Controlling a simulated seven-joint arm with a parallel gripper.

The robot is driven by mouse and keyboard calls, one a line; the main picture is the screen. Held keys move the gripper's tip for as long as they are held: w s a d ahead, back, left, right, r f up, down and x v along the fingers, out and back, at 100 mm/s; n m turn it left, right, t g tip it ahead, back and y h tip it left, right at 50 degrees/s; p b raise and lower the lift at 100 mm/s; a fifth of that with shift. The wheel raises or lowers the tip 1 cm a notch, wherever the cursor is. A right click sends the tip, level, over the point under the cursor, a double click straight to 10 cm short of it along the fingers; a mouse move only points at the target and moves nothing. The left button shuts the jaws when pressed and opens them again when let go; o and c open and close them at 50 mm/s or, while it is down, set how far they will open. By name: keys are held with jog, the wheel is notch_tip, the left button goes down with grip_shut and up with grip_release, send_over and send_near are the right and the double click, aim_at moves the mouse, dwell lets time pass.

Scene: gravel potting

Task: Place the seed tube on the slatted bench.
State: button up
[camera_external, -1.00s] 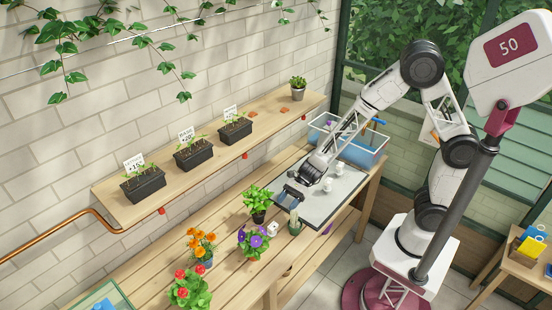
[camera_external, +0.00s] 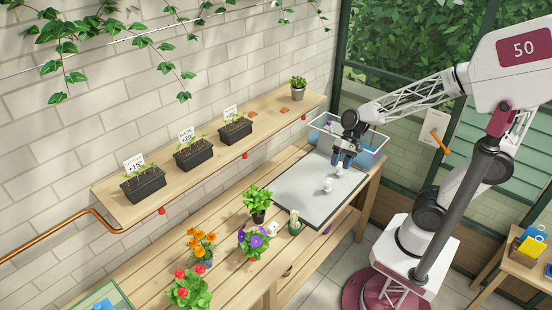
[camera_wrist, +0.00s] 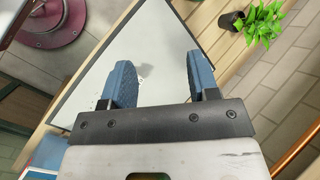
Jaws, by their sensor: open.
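My gripper (camera_external: 343,162) points down over the far part of the grey-white tray (camera_external: 306,204), its blue fingers apart. Two small white pieces are on the tray: one (camera_external: 339,171) just below the fingers, the other (camera_external: 327,186) nearer the camera. I cannot tell whether either is the seed tube. In the wrist view the open gripper (camera_wrist: 160,66) is over the white tray surface (camera_wrist: 160,30), with a faint pale shape between the fingers, too indistinct to name. The slatted bench (camera_external: 222,222) carries the tray at its right end.
A wall shelf (camera_external: 270,122) holds black planters. Bare slats lie between the plants and shelf.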

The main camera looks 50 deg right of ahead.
jog(key=s+d+r+n+t+h, duration=0.1)
jog(key=s+d+r+n+h, duration=0.1)
jog(key=d, duration=0.6)
jog(key=s+d+r+n+t+h, duration=0.2)
jog(key=s+d+r+n+h, duration=0.1)
jog(key=s+d, duration=0.4)
jog(key=shift+s+d+r+n+h, duration=0.15)
jog(key=shift+d+r+n+h, duration=0.15)
jog(key=shift+d+r+h, duration=0.65)
